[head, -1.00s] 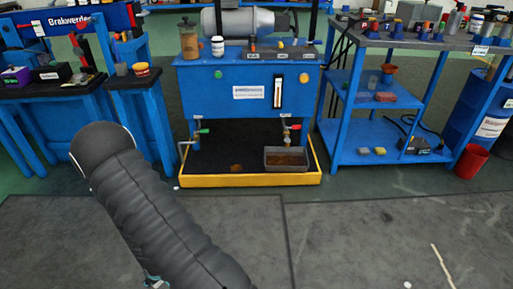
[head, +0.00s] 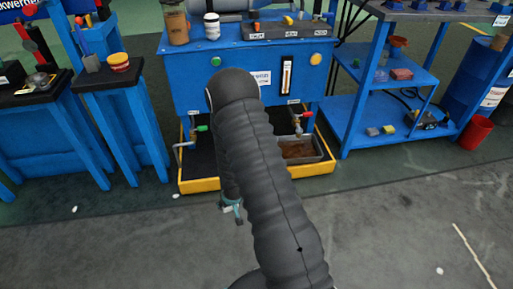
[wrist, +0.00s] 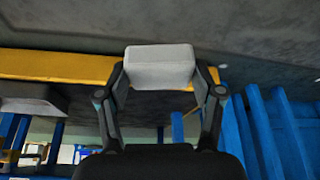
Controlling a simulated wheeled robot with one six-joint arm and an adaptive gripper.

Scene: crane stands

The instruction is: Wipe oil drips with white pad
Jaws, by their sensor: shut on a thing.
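My gripper (wrist: 160,78) is shut on the white pad (wrist: 158,62), a pale block held between both fingertips in the wrist view. In the head view the gripper (head: 231,209) shows small below my arm, in front of the drip tray. The yellow-rimmed tray (head: 200,186) with a dark floor lies under the blue hydraulic tank (head: 205,85). Its yellow rim also shows in the wrist view (wrist: 60,68), with the pad overlapping it in the picture; I cannot tell whether they touch. My arm hides the tray's middle, and no oil drips on its floor show now.
A grey pan of brown liquid (head: 300,150) stands in the tray's right part. Blue shelves (head: 345,135) and a red bucket (head: 475,132) stand at right.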

